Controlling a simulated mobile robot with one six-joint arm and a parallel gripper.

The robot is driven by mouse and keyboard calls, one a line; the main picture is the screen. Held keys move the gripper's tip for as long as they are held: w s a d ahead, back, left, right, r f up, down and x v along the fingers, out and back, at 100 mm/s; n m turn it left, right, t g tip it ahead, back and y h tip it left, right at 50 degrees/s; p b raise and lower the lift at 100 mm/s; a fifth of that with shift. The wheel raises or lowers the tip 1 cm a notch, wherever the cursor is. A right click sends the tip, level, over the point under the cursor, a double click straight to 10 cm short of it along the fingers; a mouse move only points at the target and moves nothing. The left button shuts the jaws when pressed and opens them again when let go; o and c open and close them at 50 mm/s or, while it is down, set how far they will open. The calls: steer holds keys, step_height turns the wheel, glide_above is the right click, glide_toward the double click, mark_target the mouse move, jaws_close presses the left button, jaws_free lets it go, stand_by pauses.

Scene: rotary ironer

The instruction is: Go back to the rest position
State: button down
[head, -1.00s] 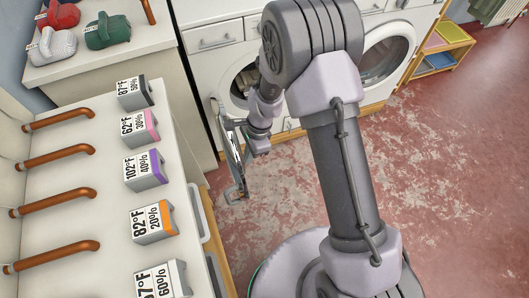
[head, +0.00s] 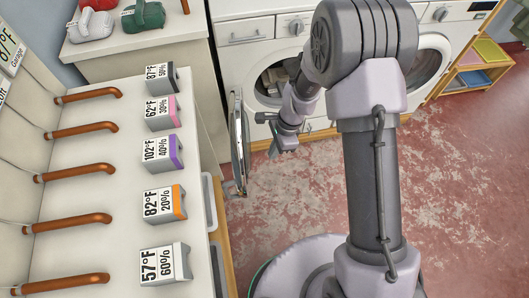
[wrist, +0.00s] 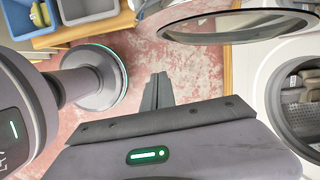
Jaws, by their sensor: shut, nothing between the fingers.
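My gripper (head: 261,118) is shut and empty, pointing left in the head view in front of the washer. In the wrist view its dark fingers (wrist: 157,92) lie together with nothing between them. The round washer door (head: 240,140) stands open, seen nearly edge-on just left of my gripper, with a small gap showing. In the wrist view the door (wrist: 235,35) is across the top, beyond the fingertips.
A worktop (head: 120,220) with sensor blocks and copper pipes is at left. Laundry shows in the open washer drum (wrist: 300,100). A shelf with coloured bins (head: 478,65) stands at far right. Red floor (head: 450,190) is clear at right.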

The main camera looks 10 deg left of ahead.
steer(key=d+r+n+t+p, duration=0.1)
steer(key=d+r, duration=0.2)
steer(key=r, duration=0.8)
steer(key=d+r+n+t+p, duration=0.1)
steer(key=d+r+p, duration=0.1)
steer(key=r, duration=0.9)
steer(key=s+d+r+n+t, duration=0.2)
steer(key=s+d+r+n, duration=0.1)
steer(key=s+r, duration=0.5)
steer(key=s+d+r+n+t, duration=0.3)
steer(key=s+d+r, duration=0.2)
steer(key=s+r, duration=0.3)
steer(key=shift+s+d+n+h, duration=0.3)
steer(key=shift+s+d, duration=0.1)
steer(key=shift+s, duration=0.1)
